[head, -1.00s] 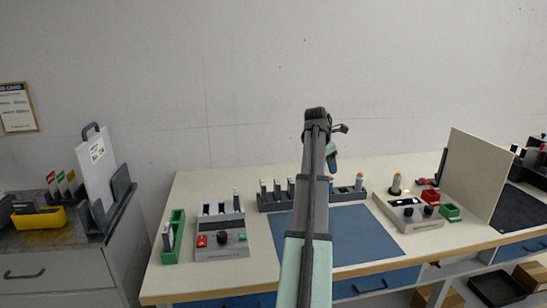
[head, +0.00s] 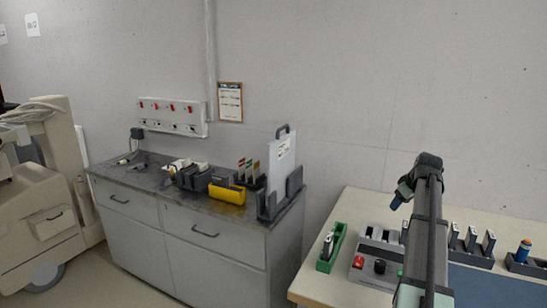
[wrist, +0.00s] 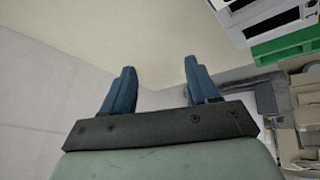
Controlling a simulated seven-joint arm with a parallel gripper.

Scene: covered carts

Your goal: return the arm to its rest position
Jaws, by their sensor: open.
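My arm rises from the lower right of the head view, its dark links standing in front of the cream table. My gripper (head: 399,197) shows at the arm's upper end, its blue fingers to the left of the link and above the table. In the wrist view, the two blue fingers of my gripper (wrist: 160,72) stand well apart with nothing between them. Pale wall and floor surfaces show past them.
The cream table (head: 316,282) carries a green tray (head: 325,266), a grey box with a red button (head: 370,275), and dark racks (head: 470,256). A grey cabinet (head: 132,235) stands left with a yellow bin (head: 227,194) and a white board (head: 281,163).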

